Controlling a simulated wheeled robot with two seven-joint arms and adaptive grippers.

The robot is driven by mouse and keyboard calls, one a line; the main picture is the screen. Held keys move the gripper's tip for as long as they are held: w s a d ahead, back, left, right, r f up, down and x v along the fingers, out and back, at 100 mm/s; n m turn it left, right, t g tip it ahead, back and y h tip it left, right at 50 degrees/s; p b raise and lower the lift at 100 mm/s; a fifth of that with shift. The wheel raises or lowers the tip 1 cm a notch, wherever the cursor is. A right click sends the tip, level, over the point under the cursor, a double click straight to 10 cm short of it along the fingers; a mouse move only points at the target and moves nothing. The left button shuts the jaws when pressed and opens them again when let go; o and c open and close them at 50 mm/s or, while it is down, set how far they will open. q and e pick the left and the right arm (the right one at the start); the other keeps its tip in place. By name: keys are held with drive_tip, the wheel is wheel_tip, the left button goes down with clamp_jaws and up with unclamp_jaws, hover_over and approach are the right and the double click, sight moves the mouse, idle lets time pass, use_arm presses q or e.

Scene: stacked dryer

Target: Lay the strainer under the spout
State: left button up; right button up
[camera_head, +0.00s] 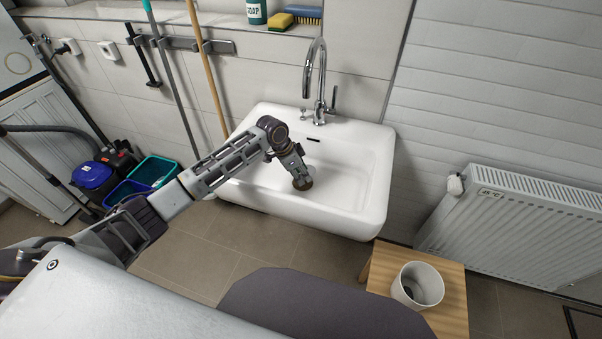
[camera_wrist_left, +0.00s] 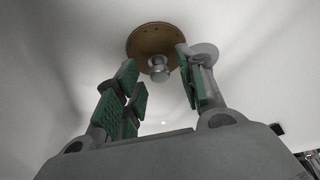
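The strainer is a round brown disc with a small metal knob. It lies in the white sink basin (camera_head: 345,185) and shows in the head view (camera_head: 303,184) and the left wrist view (camera_wrist_left: 151,38). My left gripper (camera_head: 298,171) reaches down into the basin just above it. In the left wrist view the green-padded fingers (camera_wrist_left: 160,85) are apart, with the knob just past the fingertips and no finger clearly touching it. A pale grey disc (camera_wrist_left: 205,50), perhaps the drain, is partly behind one finger. The curved chrome spout (camera_head: 308,75) rises at the sink's back. My right gripper is not in view.
A wooden stool (camera_head: 450,310) with a white pot (camera_head: 418,285) stands at front right, beside a radiator (camera_head: 520,225). Mop handles lean at left near blue and green buckets (camera_head: 150,172). Soap (camera_head: 257,12) and a sponge (camera_head: 280,22) sit on the ledge.

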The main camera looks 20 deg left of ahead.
use_arm(q)
drive_tip(key=shift+a+r, duration=0.1)
drive_tip(key=shift+r, duration=0.2)
drive_tip(key=shift+s+a+r, duration=0.1)
drive_tip(key=shift+r, duration=0.25)
drive_tip(key=v, duration=1)
drive_tip(key=shift+a+r+p, duration=0.15)
drive_tip(key=shift+r+p, duration=0.15)
drive_tip(key=shift+p, duration=0.1)
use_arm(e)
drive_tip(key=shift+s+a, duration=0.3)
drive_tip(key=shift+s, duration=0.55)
use_arm(q)
drive_tip(key=shift+s, duration=0.15)
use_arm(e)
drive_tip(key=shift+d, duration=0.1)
